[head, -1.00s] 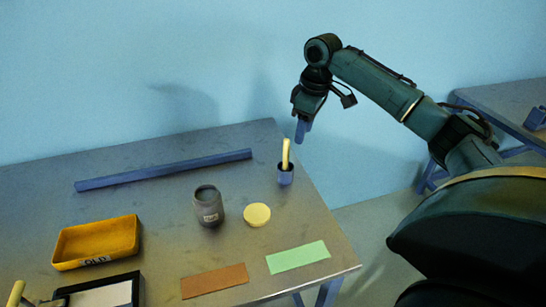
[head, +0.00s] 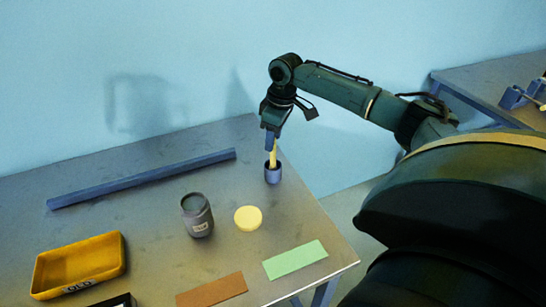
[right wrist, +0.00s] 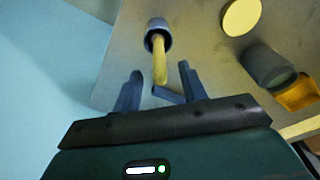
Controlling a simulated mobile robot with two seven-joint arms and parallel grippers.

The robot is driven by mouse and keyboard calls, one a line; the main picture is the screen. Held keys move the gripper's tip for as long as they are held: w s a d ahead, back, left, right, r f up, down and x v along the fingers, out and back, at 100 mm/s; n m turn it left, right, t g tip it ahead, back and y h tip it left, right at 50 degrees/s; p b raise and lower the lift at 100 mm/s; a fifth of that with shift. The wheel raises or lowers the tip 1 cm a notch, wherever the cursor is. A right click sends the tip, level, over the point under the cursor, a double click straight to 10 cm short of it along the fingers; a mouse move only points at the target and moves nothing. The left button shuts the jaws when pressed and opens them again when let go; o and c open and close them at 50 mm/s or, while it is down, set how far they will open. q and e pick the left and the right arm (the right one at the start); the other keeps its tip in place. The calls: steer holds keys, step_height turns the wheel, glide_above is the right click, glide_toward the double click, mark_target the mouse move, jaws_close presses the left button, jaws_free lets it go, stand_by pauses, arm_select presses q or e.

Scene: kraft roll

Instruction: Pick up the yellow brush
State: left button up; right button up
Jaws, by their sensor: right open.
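The yellow brush (head: 273,157) stands in a small blue-grey cup (head: 273,175) near the table's right back edge. My right gripper (head: 270,142) is over the cup, with its fingers at the brush's upper end in the head view. In the right wrist view the brush (right wrist: 159,60) runs from the cup (right wrist: 158,28) toward the space between the two fingers of my right gripper (right wrist: 160,82). The fingers are apart, one on each side of the handle's end. The brush's lower end is hidden in the cup. My left gripper is not in view.
A dark jar (head: 197,215) and a round yellow disc (head: 248,218) stand left of the cup. A long blue bar (head: 140,180) lies at the back. A yellow tray (head: 80,265), a brown strip (head: 211,290) and a green strip (head: 295,260) lie nearer the front.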

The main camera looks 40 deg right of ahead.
glide_above(272, 166)
steer(key=f, duration=0.4)
steer(key=shift+w+d+f, duration=0.15)
steer(key=shift+w+d, duration=0.15)
steer(key=shift+c, duration=0.3)
jaws_close()
